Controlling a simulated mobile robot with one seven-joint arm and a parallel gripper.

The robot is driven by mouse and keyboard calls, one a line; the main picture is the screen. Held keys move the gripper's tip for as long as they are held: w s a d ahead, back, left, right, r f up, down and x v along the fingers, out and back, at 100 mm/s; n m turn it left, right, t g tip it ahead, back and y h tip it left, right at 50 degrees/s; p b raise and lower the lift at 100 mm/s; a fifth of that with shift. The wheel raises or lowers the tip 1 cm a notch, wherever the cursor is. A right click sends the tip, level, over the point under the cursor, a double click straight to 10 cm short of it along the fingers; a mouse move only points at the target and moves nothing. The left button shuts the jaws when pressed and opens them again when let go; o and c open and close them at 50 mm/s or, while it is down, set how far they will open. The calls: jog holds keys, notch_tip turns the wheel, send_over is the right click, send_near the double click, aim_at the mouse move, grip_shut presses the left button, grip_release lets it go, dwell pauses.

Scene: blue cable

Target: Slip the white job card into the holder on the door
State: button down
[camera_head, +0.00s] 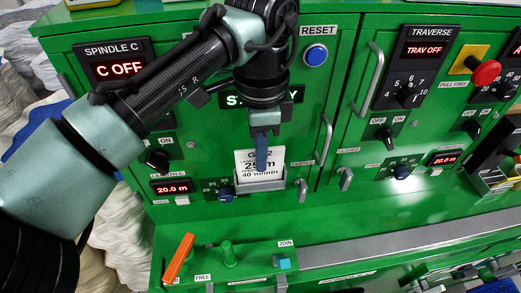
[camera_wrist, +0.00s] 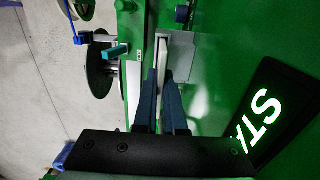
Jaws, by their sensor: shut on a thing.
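The white job card (camera_head: 246,163) with black print stands upright against the green door in the head view. Its bottom edge is hidden behind the grey lip of the holder (camera_head: 262,185), so it appears to sit in the holder, though I cannot tell how deep. My gripper (camera_head: 262,162) comes down from above, with its blue fingers shut on the card's upper middle and covering part of the print. In the wrist view the fingers (camera_wrist: 163,80) point away toward the holder, close together, and the card between them is seen nearly edge-on.
The door handle (camera_head: 325,140) stands out to the right of the holder. A knob (camera_head: 225,193) and a red 20.0 m display (camera_head: 171,187) are at the left. The lit STANDBY display (camera_head: 230,98) is behind my wrist. An orange lever (camera_head: 178,259) rises from the lower ledge.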

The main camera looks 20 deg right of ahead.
jog(key=shift+f, duration=0.3)
dwell(0.5)
jog(key=c, duration=0.9)
grip_release()
notch_tip(320, 180, up, 13)
jog(key=shift+b, duration=0.8)
jog(key=shift+s, duration=0.1)
